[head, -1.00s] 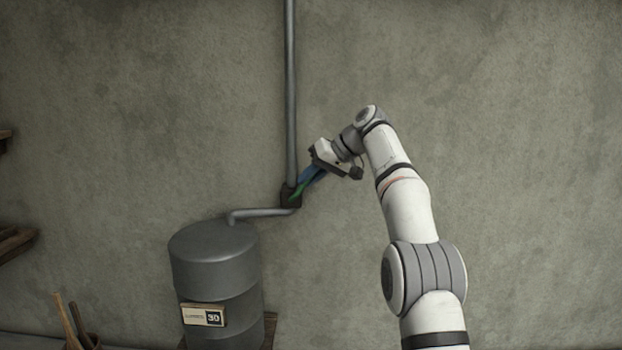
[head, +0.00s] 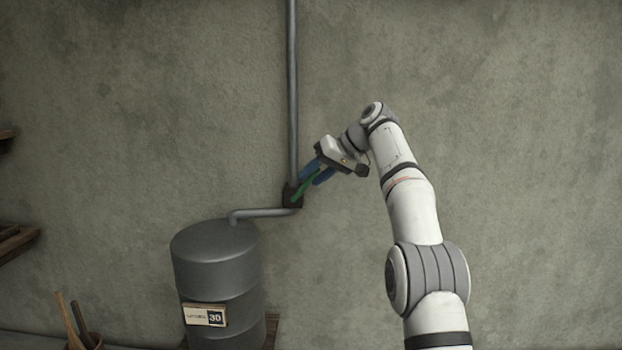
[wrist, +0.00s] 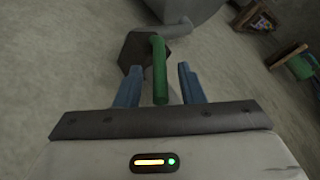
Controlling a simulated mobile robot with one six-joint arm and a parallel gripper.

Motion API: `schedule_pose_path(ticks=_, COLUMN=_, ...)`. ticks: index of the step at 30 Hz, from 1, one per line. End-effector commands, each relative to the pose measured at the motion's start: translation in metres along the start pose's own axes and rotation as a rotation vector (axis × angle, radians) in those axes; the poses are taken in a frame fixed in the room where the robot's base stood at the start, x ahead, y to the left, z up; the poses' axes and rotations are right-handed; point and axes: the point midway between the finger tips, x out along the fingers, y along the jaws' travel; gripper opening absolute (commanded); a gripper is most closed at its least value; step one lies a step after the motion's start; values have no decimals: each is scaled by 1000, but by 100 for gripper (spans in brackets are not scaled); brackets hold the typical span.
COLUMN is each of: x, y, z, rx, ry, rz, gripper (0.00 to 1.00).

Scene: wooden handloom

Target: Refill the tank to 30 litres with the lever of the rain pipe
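The grey tank (head: 215,265) stands at the lower left in the head view, with a plate (head: 204,315) on its front reading 30. The rain pipe (head: 292,90) runs down the wall to a dark valve box (head: 291,194), and a bent spout (head: 258,213) leads from there to the tank. The green lever (head: 306,187) slants up and right from the box; it also shows in the wrist view (wrist: 159,70). My gripper (head: 311,177) is at the lever. In the wrist view its blue fingers (wrist: 158,85) are spread, one each side of the lever, with gaps.
Wooden shelves (head: 15,240) are at the left edge. A container with wooden sticks (head: 78,325) stands left of the tank. In the wrist view a green object (wrist: 301,66) is at the right. The wall right of the pipe is bare.

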Motion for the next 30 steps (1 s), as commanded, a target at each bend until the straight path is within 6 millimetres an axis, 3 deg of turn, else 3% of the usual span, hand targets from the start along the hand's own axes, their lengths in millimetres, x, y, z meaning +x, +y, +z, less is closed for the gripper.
schedule_pose_path(ticks=2, x=-14, y=1, z=0, rx=0, ry=3, rz=2, gripper=35)
schedule_pose_path(ticks=11, x=-36, y=1, z=0, rx=0, ry=0, rz=0, gripper=35)
schedule_pose_path(ticks=24, x=-102, y=42, z=47, rx=3, ry=2, rz=3, gripper=35)
schedule_pose_path(ticks=30, x=-121, y=52, z=58, rx=2, ry=0, rz=1, gripper=35)
